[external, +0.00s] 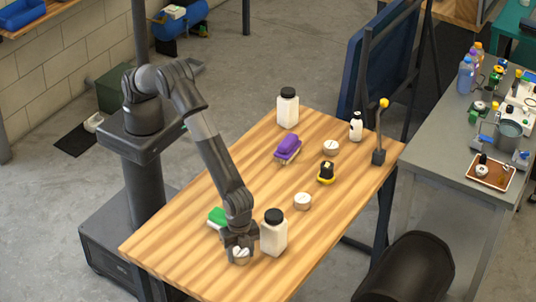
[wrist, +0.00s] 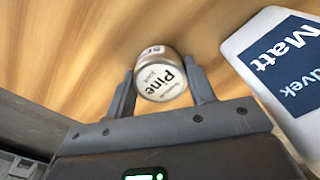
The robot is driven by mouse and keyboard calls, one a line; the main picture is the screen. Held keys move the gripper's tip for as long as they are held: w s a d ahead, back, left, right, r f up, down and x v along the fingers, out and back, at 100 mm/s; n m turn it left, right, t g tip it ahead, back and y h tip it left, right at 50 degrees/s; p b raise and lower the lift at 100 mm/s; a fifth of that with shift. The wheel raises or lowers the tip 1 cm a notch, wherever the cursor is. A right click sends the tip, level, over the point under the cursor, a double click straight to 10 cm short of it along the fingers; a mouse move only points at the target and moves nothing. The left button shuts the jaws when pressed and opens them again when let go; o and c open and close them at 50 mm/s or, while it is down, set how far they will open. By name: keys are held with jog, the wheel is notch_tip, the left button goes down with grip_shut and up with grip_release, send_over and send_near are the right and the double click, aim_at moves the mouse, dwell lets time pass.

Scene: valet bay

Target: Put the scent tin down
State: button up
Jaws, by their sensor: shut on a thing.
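The scent tin (wrist: 160,82) is a small round silver tin with a white lid reading "Pine". My gripper (wrist: 160,92) is shut on it, one finger on each side. In the external view my gripper (external: 240,247) is low over the near end of the wooden table (external: 185,240), with the tin (external: 240,257) at its tips. Whether the tin touches the wood I cannot tell. Two similar round tins stand on the table, one in the middle (external: 303,201) and one farther back (external: 331,148).
A white black-capped bottle (external: 273,238) stands close right of my gripper; its "Matt" label (wrist: 285,60) shows in the wrist view. A green item (external: 217,217) is just behind. A purple brush (external: 288,148), yellow-black item (external: 326,174) and more bottles stand farther back. The near-right tabletop is clear.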

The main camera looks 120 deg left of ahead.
aim_at(240, 251)
jog(key=o, duration=1)
jog(key=shift+f, duration=0.1)
notch_tip(240, 251, up, 12)
jog(key=s+a+r+n+t, duration=0.1)
jog(key=s+a+r+n, duration=0.1)
jog(key=s+a+r, duration=0.65)
jog(key=s+a+r+n+t, duration=0.1)
jog(key=s+a+r, duration=0.4)
jog(key=a+r, duration=0.6)
jog(key=s+a+r+n+t, duration=0.1)
jog(key=s+a, duration=0.2)
jog(key=s, duration=0.5)
jog(key=s+a+r+n+t, duration=0.1)
jog(key=s+a, duration=0.2)
jog(key=s, duration=0.6)
jog(key=s+a+r+n+t, duration=0.1)
jog(key=s+a, duration=0.2)
jog(key=s, duration=0.5)
jog(key=shift+s+a+r+n+t, duration=0.1)
jog(key=shift+s+a+n+t, duration=0.2)
jog(key=shift+n, duration=0.1)
